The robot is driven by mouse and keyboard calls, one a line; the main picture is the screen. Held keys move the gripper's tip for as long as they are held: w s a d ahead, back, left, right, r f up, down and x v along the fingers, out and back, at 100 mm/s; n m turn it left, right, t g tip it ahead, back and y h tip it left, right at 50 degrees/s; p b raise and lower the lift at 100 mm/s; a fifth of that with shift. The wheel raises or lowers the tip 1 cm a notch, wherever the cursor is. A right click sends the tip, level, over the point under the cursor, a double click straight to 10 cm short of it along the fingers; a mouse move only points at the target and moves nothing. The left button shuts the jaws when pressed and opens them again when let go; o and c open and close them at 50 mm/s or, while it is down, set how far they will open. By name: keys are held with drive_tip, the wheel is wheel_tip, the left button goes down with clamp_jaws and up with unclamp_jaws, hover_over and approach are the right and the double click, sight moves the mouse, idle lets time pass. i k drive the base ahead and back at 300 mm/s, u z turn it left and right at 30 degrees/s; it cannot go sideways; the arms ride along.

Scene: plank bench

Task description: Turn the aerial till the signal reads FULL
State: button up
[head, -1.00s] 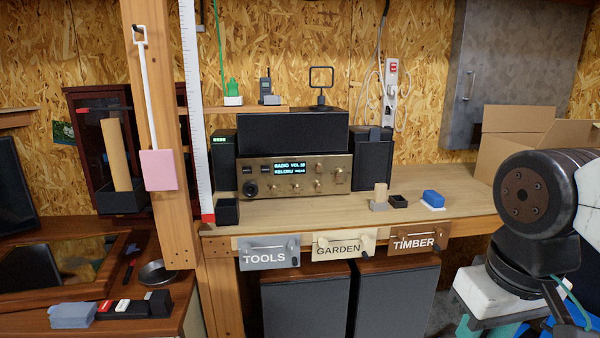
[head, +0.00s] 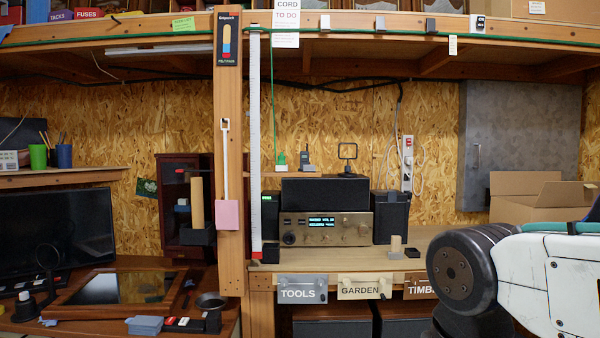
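Below that box is a brass-fronted radio (head: 299,239) with several knobs and a lit two-line display (head: 322,222). The display's words are too small to read surely, and I cannot make out FULL on it. My gripper is out of view; only links of my arm show at the right, well apart from the aerial.
Dark speakers flank the radio, the right one (head: 391,220) clear to see. An overhead shelf (head: 390,35) spans the top. A wooden post (head: 228,150) stands left, a carton (head: 530,197) right.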

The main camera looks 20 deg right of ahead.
sight(348, 168)
drive_tip(key=z, duration=0.05)
drive_tip(key=k, duration=0.35)
drive_tip(key=u, duration=0.85)
drive_tip(key=i, duration=1.6)
drive_tip(key=z, duration=0.85)
drive_tip(key=i, duration=0.9)
drive_tip(key=z, duration=0.95)
